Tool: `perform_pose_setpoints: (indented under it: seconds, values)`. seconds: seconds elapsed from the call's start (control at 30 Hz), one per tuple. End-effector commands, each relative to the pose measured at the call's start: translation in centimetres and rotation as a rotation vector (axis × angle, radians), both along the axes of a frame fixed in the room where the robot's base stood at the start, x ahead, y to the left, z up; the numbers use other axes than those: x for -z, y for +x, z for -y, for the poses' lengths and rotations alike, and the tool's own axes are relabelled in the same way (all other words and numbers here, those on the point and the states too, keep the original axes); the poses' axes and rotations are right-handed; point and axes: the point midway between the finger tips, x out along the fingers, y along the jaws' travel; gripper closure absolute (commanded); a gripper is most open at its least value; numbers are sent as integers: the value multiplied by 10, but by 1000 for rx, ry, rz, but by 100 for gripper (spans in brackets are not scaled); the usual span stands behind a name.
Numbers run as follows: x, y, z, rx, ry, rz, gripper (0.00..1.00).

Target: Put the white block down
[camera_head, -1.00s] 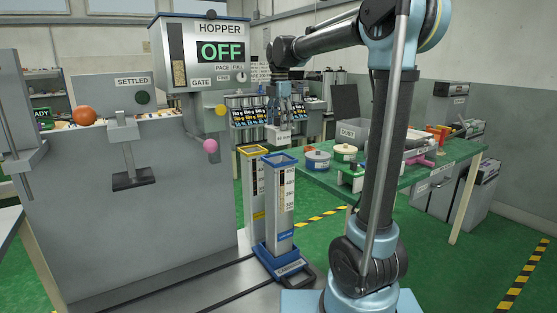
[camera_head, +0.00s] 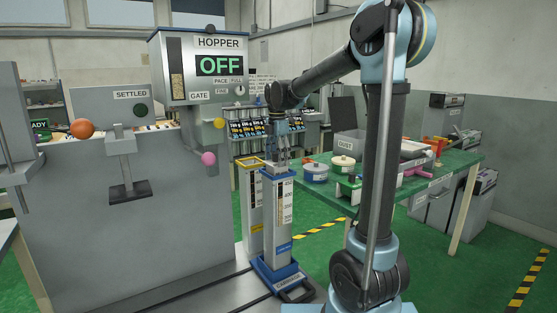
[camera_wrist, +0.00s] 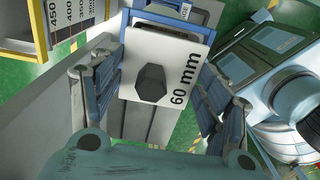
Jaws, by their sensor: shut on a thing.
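The white block (camera_wrist: 185,57), marked "60 mm" with a dark hexagonal knob, is between the fingers of my gripper (camera_wrist: 158,78) in the wrist view. My gripper is shut on it. In the head view my gripper (camera_head: 281,152) is low over the top of the front blue-rimmed column (camera_head: 277,225). The block is too small and covered there to make out clearly. Part of a blue rim shows behind the block in the wrist view. I cannot tell whether the block touches the column or sits inside its mouth.
A yellow-rimmed column (camera_head: 254,200) stands just left of the blue one. The hopper (camera_head: 205,68), reading OFF, stands to the left with a pink knob (camera_head: 208,158) near the columns. A green table (camera_head: 425,180) with pots and tools is at the right.

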Motion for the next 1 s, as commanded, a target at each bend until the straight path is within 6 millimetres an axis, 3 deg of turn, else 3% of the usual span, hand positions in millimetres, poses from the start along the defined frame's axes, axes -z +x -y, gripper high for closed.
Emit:
perform_pose_setpoints:
  seconds: [0.67, 0.7, 0.73, 0.77, 1.0]
  values:
    - [12, 0, 1, 2, 0, 0, 58]
    - [12, 0, 2, 2, 0, 0, 21]
    - [12, 0, 2, 2, 0, 0, 15]
    - [12, 0, 2, 2, 0, 0, 10]
    - [12, 0, 2, 3, 0, 0, 10]
